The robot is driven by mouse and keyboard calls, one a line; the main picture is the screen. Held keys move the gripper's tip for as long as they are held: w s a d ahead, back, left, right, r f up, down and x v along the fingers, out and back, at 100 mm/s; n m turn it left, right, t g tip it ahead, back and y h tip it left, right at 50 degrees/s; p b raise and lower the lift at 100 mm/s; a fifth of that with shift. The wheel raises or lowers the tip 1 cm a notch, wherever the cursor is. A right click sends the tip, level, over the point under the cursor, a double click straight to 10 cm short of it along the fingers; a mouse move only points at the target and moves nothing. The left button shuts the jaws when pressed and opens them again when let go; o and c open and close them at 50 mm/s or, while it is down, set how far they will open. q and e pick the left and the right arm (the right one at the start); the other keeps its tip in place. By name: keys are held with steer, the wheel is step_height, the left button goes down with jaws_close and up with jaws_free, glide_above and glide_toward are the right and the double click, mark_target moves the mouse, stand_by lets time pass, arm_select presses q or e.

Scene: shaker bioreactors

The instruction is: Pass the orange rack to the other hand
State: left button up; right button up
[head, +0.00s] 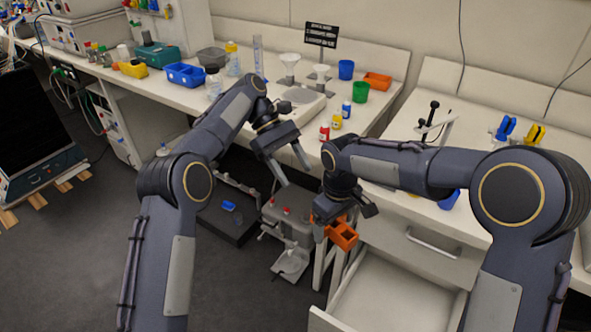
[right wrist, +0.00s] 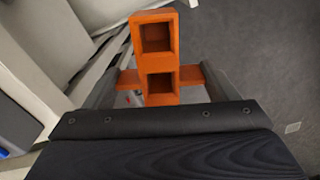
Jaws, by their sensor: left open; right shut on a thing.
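The orange rack (head: 343,236) is held below and in front of the bench edge, above the open drawer's left side. In the right wrist view the rack (right wrist: 157,86) shows two square openings in a row and a side tab at each side. My right gripper (head: 338,222) is shut on the rack, with a finger at each side tab. My left gripper (head: 294,176) is open and empty, pointing down. It is to the upper left of the rack and apart from it.
An open drawer (head: 385,290) juts out below the rack. Small bottles (head: 324,132), cups (head: 346,69) and another orange tray (head: 377,81) stand on the bench. A stand device (head: 288,262) is on the floor behind. Open floor lies at the left.

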arm_select(q)
steer(key=x, duration=1.3)
steer(key=shift+w, duration=0.15)
steer(key=c, duration=1)
steer(key=shift+c, duration=0.7)
arm_select(e)
steer(key=o, duration=1)
steer(key=shift+c, duration=0.2)
